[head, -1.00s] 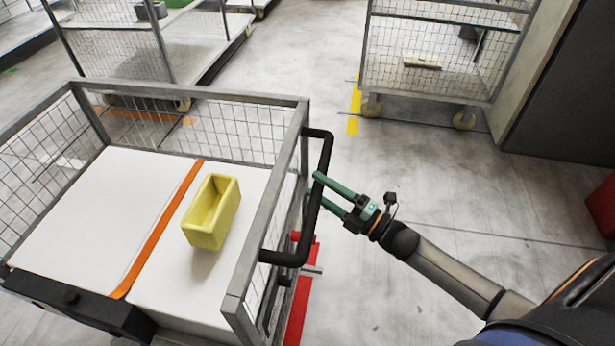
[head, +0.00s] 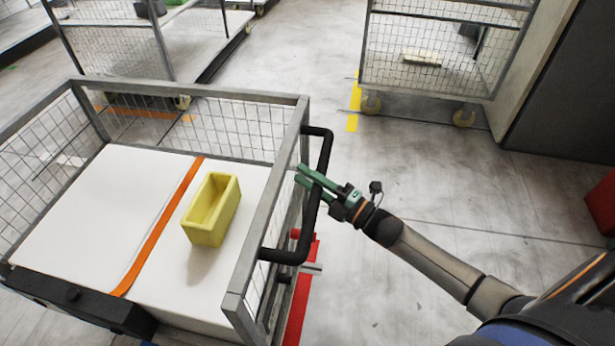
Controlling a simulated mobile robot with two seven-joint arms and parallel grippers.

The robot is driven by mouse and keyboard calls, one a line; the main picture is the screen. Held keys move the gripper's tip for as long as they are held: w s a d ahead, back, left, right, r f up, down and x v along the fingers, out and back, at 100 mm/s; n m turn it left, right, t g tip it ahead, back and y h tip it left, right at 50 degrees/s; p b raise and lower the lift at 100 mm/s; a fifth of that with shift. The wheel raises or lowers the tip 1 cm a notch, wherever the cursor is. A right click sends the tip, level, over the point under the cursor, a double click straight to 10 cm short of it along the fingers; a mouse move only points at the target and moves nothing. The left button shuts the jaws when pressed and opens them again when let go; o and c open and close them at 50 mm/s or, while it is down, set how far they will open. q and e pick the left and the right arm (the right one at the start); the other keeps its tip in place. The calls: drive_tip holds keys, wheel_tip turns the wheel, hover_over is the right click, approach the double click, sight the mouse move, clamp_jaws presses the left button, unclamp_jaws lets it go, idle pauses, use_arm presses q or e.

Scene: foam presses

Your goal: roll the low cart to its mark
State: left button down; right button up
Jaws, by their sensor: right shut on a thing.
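The low cart (head: 70,215) fills the left of the head view, with a grey frame, mesh sides and a white deck. A black bar handle (head: 325,152) stands out from its right side. My right gripper (head: 303,174) comes in from the right. Its green fingers are shut on the cart handle, near the handle's middle. A yellow open bin (head: 212,210) stands on the deck, right of an orange strip. Orange tape (head: 125,113) on the floor shows through the cart's far mesh; I cannot tell if it is the mark. My left gripper is out of view.
A tall mesh cart (head: 440,60) on casters stands at the back right, beside yellow floor tape (head: 353,105). Another mesh cart (head: 110,50) stands at the back left. A red object (head: 603,205) is at the right edge. Grey floor between the carts is clear.

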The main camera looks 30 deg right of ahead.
clamp_jaws()
idle(0.8)
